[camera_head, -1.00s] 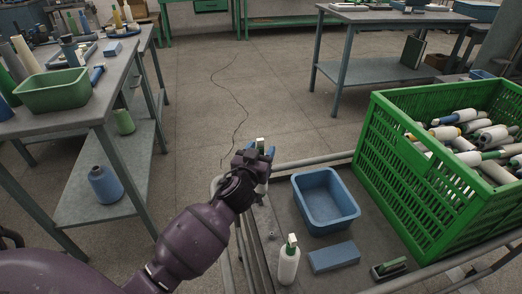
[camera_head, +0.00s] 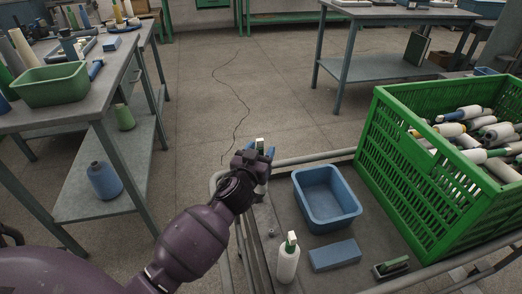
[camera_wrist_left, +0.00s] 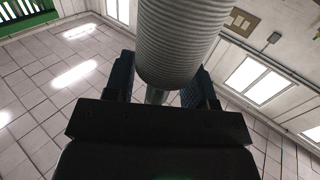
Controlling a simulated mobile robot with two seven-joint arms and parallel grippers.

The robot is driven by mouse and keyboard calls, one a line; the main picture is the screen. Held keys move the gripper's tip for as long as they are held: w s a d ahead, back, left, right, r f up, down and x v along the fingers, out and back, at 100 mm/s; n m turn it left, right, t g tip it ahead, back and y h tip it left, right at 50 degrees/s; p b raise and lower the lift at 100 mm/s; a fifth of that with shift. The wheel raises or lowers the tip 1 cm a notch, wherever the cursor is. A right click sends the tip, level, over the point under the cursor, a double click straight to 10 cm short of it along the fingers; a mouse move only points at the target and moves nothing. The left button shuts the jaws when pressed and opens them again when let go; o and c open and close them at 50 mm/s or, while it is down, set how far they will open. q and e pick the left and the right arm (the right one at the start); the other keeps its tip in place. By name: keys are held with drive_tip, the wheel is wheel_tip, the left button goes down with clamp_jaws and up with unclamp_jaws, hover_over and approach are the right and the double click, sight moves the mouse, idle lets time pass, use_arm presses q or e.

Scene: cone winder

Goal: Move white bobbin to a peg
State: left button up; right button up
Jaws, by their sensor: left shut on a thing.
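In the left wrist view the bobbin (camera_wrist_left: 178,45) is a large pale ribbed cylinder between the dark fingers (camera_wrist_left: 162,85). My right gripper is not in view. I cannot make out an empty peg in these frames.
The cart (camera_head: 265,225) carries a blue bin (camera_head: 327,222), a blue block (camera_head: 334,255), a white bottle-like item (camera_head: 288,264) and a green crate (camera_head: 400,165) full of bobbins. A left table (camera_head: 110,90) holds a green tub (camera_head: 52,87) and cones.

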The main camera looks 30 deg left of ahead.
use_arm(q)
drive_tip(key=shift+f+b, duration=0.7)
drive_tip(key=shift+f, duration=0.55)
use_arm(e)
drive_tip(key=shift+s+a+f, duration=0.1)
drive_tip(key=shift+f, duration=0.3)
